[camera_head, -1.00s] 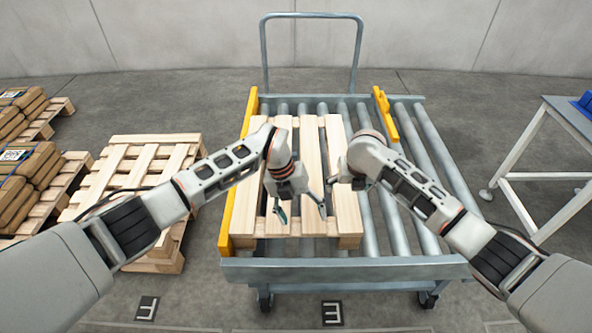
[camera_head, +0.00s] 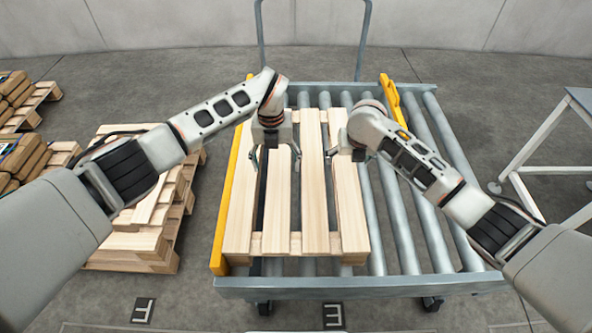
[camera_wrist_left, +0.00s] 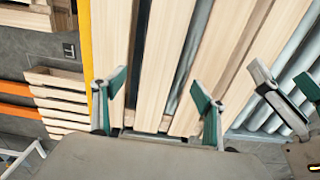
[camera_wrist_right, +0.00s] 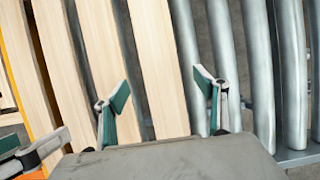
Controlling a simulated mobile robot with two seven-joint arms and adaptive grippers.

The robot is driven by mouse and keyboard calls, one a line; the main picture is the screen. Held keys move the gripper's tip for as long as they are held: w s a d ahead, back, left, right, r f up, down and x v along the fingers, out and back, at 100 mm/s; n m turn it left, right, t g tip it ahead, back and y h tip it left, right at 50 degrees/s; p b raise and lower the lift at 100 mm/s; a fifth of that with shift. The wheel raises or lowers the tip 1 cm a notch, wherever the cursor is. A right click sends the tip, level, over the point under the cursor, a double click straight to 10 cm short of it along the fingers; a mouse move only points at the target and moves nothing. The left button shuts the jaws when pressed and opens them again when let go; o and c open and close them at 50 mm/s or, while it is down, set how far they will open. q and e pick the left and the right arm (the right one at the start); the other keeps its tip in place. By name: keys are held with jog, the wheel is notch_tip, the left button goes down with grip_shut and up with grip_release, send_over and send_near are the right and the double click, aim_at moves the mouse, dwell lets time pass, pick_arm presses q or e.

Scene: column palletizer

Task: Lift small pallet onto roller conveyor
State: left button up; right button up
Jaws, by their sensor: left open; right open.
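The small wooden pallet (camera_head: 313,200) lies flat on the roller conveyor (camera_head: 412,220), along its left side against the yellow guide rail (camera_head: 231,200). My left gripper (camera_head: 274,165) is open above the pallet's far left part. Its green-padded fingers (camera_wrist_left: 158,105) show over the slats in the left wrist view, holding nothing. My right gripper (camera_head: 343,156) is open near the pallet's far right part. In the right wrist view its fingers (camera_wrist_right: 160,105) are apart over the right slat and the gap beside it, with nothing between them.
A stack of pallets (camera_head: 150,215) stands on the floor left of the conveyor. Pallets with brown sacks (camera_head: 22,155) are at the far left. A yellow stop (camera_head: 391,98) sits at the conveyor's far edge. A white-framed table (camera_head: 540,150) stands right. Rollers right of the pallet are bare.

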aim_at(279, 184)
pick_arm(q)
jog(key=shift+d+f, duration=0.1)
jog(key=shift+f, duration=3.85)
pick_arm(e)
jog(key=shift+x, duration=4)
pick_arm(q)
grip_shut()
pick_arm(e)
grip_shut()
pick_arm(q)
jog(key=shift+w+r, duration=0.15)
jog(key=shift+r, duration=0.05)
pick_arm(e)
jog(key=shift+w+a+r, duration=0.1)
jog(key=shift+w+r, duration=0.05)
jog(key=shift+r, duration=0.15)
